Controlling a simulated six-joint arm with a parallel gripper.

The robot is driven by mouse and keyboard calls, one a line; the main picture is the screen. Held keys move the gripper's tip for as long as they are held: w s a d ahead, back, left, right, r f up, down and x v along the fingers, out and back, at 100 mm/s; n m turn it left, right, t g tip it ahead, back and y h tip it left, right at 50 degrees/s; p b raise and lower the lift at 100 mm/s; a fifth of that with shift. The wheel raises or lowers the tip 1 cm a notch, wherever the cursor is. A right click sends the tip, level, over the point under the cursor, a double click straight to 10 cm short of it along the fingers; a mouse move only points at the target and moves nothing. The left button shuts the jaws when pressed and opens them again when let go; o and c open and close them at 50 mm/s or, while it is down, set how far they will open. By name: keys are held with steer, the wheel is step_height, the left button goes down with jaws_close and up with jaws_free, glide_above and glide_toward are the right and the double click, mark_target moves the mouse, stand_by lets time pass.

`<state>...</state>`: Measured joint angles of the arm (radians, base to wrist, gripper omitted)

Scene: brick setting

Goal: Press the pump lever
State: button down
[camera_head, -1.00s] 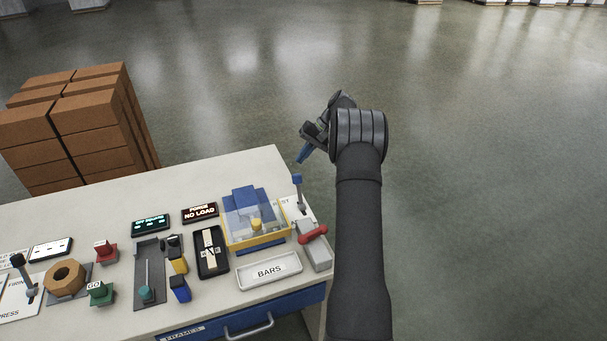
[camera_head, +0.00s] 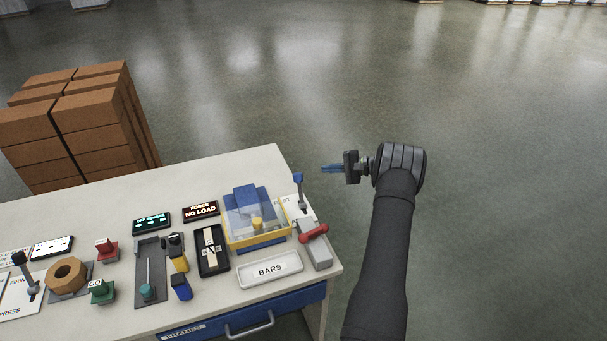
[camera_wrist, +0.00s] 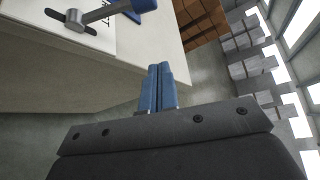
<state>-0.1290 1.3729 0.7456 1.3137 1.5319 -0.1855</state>
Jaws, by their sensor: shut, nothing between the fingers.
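No lever here is legibly marked as the pump. A grey block with a red handle (camera_head: 313,234) sits at the bench's right front corner. Behind it, an upright lever with a blue knob (camera_head: 298,178) stands on a white plate; its label is partly hidden. This blue-knobbed lever also shows at the top left of the wrist view (camera_wrist: 100,14), its shaft leaning over a dark slot. My gripper (camera_head: 323,169) is off the bench's right edge, right of the blue knob and apart from it, blue fingers pointing left. In the wrist view its fingers (camera_wrist: 159,69) are together and empty.
A blue press with a clear, yellow-framed guard (camera_head: 256,236) stands left of the levers. The BARS tray (camera_head: 270,284) lies in front. Stacked brown blocks (camera_head: 90,125) stand behind the bench. The floor right of the bench is open.

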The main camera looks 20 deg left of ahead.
mark_target(299, 188)
steer(key=shift+a, duration=0.1)
steer(key=shift+s+a+f, duration=0.15)
steer(key=shift+s+a, duration=0.75)
steer(key=shift+a, duration=0.35)
steer(key=shift+s+a+f, duration=0.1)
steer(key=shift+s+a, duration=0.85)
steer(key=shift+a, duration=0.3)
steer(key=shift+s+a+f, duration=0.15)
steer(key=shift+s+a, duration=0.75)
steer(key=shift+a, duration=0.35)
steer(key=shift+r, duration=0.1)
